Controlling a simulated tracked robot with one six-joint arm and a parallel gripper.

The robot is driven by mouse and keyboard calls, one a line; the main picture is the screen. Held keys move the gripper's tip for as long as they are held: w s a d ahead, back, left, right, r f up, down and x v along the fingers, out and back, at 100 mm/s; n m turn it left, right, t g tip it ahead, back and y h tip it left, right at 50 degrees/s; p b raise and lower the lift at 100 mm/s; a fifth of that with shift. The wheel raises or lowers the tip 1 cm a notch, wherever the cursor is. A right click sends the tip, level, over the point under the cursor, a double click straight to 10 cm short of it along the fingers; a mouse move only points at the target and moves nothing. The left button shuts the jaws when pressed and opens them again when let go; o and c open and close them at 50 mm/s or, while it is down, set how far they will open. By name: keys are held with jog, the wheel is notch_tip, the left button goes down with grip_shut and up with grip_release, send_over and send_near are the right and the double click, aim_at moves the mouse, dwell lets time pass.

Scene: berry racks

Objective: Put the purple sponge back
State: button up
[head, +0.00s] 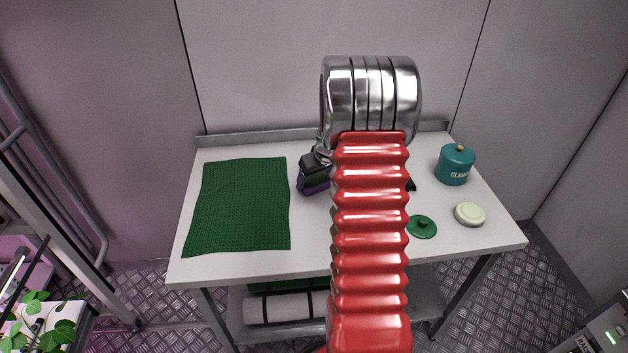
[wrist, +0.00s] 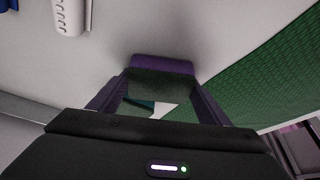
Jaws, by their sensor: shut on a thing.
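The purple sponge (head: 316,187) has a dark green face and shows just left of my red arm in the head view. It also shows in the wrist view (wrist: 162,66), at the far end of my fingers. My gripper (wrist: 160,84) is shut on the sponge, with one finger on either side. In the head view only a dark part of the gripper shows, and my arm hides the rest. The sponge is over the white table (head: 310,235), right of the green mat (head: 240,205). I cannot tell whether it touches the table.
A teal pot (head: 455,166) with lettering stands at the table's back right. A green lid (head: 422,227) and a pale round dish (head: 470,213) lie in front of it. A small dark thing (head: 411,185) is mostly hidden by my arm. A white roll (head: 280,308) lies on the lower shelf.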

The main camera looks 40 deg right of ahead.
jog(key=shift+f, duration=0.1)
jog(key=o, duration=1)
jog(key=shift+v, duration=6.1)
